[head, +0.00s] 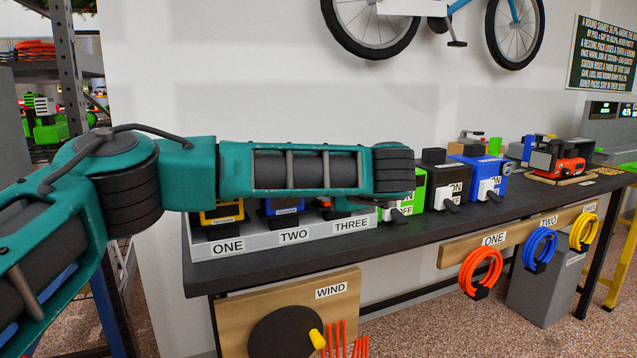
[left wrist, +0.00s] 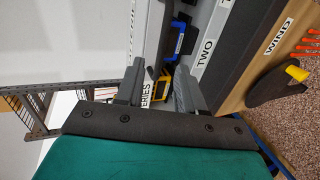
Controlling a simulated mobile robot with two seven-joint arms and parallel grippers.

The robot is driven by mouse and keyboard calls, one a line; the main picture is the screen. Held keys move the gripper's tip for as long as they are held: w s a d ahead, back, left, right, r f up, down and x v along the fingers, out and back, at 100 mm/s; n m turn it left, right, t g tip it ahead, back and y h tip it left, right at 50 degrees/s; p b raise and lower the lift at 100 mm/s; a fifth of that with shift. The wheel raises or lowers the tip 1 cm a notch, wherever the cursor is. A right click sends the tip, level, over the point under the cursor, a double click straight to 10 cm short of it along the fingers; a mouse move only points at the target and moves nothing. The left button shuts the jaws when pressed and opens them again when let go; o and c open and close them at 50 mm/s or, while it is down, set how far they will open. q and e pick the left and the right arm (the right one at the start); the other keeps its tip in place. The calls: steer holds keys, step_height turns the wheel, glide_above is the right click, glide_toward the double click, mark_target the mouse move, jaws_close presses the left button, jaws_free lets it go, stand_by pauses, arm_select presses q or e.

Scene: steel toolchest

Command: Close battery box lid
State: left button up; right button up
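The grey tray-like box (head: 285,244) labelled ONE, TWO and THREE stands at the near left end of the bench. A yellow pack (head: 222,213), a blue pack (head: 283,207) and a red pack show in it, partly hidden by my left arm. In the left wrist view, my left gripper (left wrist: 161,68) is open, with the yellow pack (left wrist: 163,80) showing between its fingers and nothing gripped. A white label ending in "ERIES" (left wrist: 145,96) shows below it. I cannot clearly make out a lid. My left gripper is not distinguishable in the head view. My right gripper is not in view.
Green (head: 405,200), black (head: 432,185) and blue (head: 480,175) machines stand along the bench. A red machine (head: 558,158) is farther right. A winding board (head: 330,290) with a yellow knob hangs below. Metal shelving (head: 68,70) stands at the left.

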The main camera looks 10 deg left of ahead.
arm_select(q)
steer(key=v, duration=0.7)
steer(key=shift+s+d, duration=0.2)
steer(key=shift+d, duration=0.05)
